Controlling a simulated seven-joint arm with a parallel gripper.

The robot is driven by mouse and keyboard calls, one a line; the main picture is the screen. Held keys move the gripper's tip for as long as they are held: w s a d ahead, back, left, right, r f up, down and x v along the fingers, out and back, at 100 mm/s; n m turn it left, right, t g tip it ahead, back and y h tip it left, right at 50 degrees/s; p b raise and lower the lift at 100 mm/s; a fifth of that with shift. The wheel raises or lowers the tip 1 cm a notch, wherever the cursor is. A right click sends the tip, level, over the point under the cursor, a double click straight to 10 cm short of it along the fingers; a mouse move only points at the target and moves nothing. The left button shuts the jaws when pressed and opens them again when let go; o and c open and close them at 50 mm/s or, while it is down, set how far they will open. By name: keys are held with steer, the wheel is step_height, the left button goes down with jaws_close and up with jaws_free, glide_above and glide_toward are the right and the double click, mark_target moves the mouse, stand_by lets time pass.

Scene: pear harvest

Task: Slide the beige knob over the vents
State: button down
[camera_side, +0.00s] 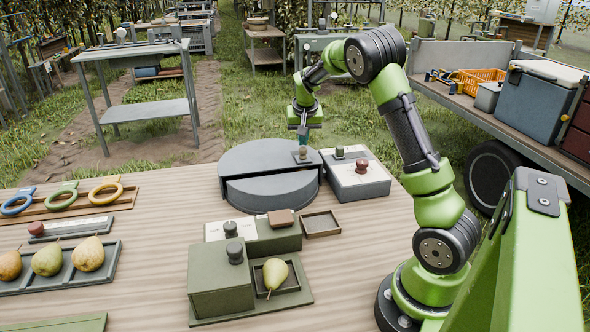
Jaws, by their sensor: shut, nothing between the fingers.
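My gripper (304,137) points down above the back right edge of a dark grey round housing (258,160) on the table. Its fingers look shut and empty. Just below the fingertips, a small beige-brown knob (302,153) sits on the housing's right rim. The fingertips are very close to this knob; I cannot tell whether they touch it. No vents can be clearly made out on the housing; they may be hidden or too small to see.
Right of the housing is a grey box (374,187) with a dark knob (339,151) and a red-brown knob (361,166). In front are a green box (217,282), a pear (275,274) and an empty brown tray (321,224). Coloured rings and a pear tray (70,283) lie left.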

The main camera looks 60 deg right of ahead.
steer(key=shift+s+a+f, duration=0.1)
steer(key=shift+a+f, duration=0.2)
steer(key=shift+f, duration=0.05)
steer(key=shift+w+d, duration=0.2)
steer(key=shift+d, duration=0.05)
steer(key=d, duration=0.1)
steer(key=w+d+r, duration=0.1)
steer(key=w+d, duration=0.1)
steer(key=shift+w+d+r, duration=0.1)
steer(key=shift+d+r, duration=0.05)
steer(key=shift+r, duration=0.1)
step_height(320, 180, up, 9)
glide_above(302, 160)
steer(key=w+d, duration=0.2)
steer(key=d, duration=0.1)
steer(key=s+a+n+t+y, duration=0.1)
steer(key=s+a+n, duration=0.1)
steer(key=s+a, duration=0.5)
steer(key=s+a+r+n+t+y, duration=0.1)
steer(key=s+a, duration=0.6)
steer(key=a, duration=0.8)
steer(key=s+a+r+n+t+y, duration=0.1)
steer(key=s+a+n+t+y, duration=0.1)
steer(key=s+a, duration=0.5)
steer(key=a+n+y, duration=0.1)
steer(key=a, duration=0.3)
steer(key=shift+a+n+t, duration=0.2)
steer(key=shift+n+t, duration=0.2)
